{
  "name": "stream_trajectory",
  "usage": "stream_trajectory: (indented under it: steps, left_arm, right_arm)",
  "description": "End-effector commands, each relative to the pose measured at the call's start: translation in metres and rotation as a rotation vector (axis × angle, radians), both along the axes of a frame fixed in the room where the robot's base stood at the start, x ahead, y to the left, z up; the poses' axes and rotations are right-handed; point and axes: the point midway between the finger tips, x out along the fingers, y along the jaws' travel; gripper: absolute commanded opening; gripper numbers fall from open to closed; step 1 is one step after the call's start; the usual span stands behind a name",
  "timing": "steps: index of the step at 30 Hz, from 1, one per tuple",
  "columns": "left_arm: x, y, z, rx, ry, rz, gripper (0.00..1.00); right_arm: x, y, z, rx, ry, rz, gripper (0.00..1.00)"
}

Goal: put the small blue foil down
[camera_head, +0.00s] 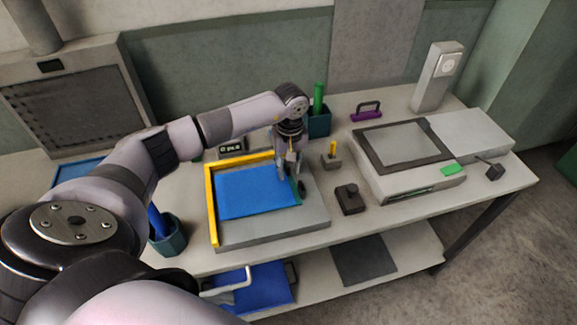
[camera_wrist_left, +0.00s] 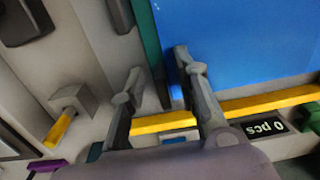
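A blue foil sheet (camera_head: 255,192) lies flat on a grey plate (camera_head: 272,233) with a yellow L-shaped fence (camera_head: 211,205) along its left and back sides. It fills the upper right of the left wrist view (camera_wrist_left: 250,45). I cannot tell whether this is the small blue foil. My left gripper (camera_head: 292,178) is low over the plate's back right corner, beside the sheet's right edge. In the left wrist view its fingers (camera_wrist_left: 157,65) stand apart, and I see no foil clearly held between them. My right gripper is not in view.
A small block with a yellow pin (camera_head: 331,158) and a dark knobbed block (camera_head: 350,198) stand right of the plate. A teal cup (camera_head: 168,238) stands left. A flat device with a dark frame (camera_head: 403,146) and a green piece (camera_head: 448,169) are at the right.

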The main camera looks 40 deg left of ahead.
Motion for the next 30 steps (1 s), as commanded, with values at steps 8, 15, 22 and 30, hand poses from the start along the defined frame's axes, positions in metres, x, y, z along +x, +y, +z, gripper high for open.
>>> stream_trajectory:
  steps: [8,15,22,30]
  left_arm:
    - [0.003,0.0,0.037,0.001,-0.008,-0.001,0.29]
    - [0.003,-0.001,0.089,0.0,-0.006,-0.001,0.29]
    - [0.003,-0.002,0.117,0.0,-0.001,0.0,0.29]
    - [0.002,-0.002,0.122,0.0,0.0,0.0,0.29]
  right_arm:
    - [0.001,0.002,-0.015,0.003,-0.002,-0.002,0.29]
    - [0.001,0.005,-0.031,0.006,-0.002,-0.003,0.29]
    - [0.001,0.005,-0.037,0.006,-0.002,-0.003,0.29]
    - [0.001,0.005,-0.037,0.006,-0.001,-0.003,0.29]
